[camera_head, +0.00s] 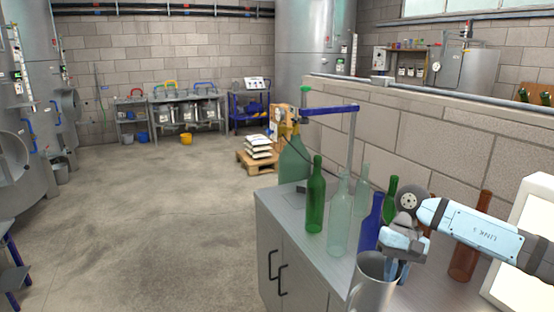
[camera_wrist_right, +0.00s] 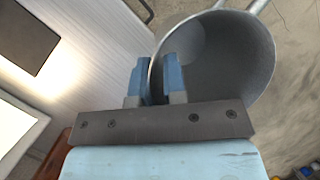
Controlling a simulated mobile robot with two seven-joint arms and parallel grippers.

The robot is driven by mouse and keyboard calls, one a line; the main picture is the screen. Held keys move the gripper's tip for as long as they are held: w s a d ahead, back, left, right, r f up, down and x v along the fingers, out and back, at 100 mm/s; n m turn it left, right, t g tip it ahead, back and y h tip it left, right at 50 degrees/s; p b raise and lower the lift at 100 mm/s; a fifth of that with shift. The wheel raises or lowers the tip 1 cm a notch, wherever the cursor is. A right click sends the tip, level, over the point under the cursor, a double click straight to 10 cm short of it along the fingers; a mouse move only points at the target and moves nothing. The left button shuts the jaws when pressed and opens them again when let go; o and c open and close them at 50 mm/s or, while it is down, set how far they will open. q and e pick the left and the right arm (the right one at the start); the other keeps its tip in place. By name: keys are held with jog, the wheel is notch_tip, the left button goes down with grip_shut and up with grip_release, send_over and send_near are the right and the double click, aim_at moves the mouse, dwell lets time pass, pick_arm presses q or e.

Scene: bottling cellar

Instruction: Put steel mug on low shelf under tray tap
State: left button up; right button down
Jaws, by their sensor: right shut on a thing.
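The steel mug (camera_head: 372,284) is at the bottom of the head view, its base cut off by the frame edge. In the right wrist view its round open mouth (camera_wrist_right: 232,62) faces the camera and looks empty. My right gripper (camera_head: 393,268) is shut on the mug's wall at the rim, one finger inside and one outside; its blue fingers also show in the right wrist view (camera_wrist_right: 156,82). The mug is by the front edge of the grey counter (camera_head: 318,262); I cannot tell whether it touches it. My left gripper is out of view. I cannot make out the tray tap or its low shelf.
A green bottle (camera_head: 316,200), a clear bottle (camera_head: 340,222), a blue bottle (camera_head: 370,228) and a brown bottle (camera_head: 466,255) stand on the counter near my right arm. A block wall (camera_head: 430,150) runs behind. Open floor (camera_head: 150,220) lies to the left.

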aim_at(379, 285)
jog(key=shift+n, duration=0.5)
jog(key=a+f, duration=0.3)
jog(key=shift+s, duration=0.2)
jog(key=shift+s+a+r+p, duration=0.2)
jog(key=shift+a+p, duration=0.15)
jog(key=shift+p, duration=0.25)
jog(key=shift+s+r+p, duration=0.15)
jog(key=shift+r+p, duration=0.15)
jog(key=shift+p, duration=0.2)
pick_arm(q)
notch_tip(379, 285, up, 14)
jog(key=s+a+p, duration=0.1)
jog(key=p, duration=1.5)
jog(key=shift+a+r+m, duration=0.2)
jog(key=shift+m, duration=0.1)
pick_arm(e)
jog(key=s+r, duration=0.9)
jog(key=r, duration=0.3)
jog(key=shift+s+r, duration=0.3)
jog(key=shift+r, duration=0.1)
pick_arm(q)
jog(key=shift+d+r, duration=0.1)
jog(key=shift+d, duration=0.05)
pick_arm(e)
jog(key=shift+d, duration=0.15)
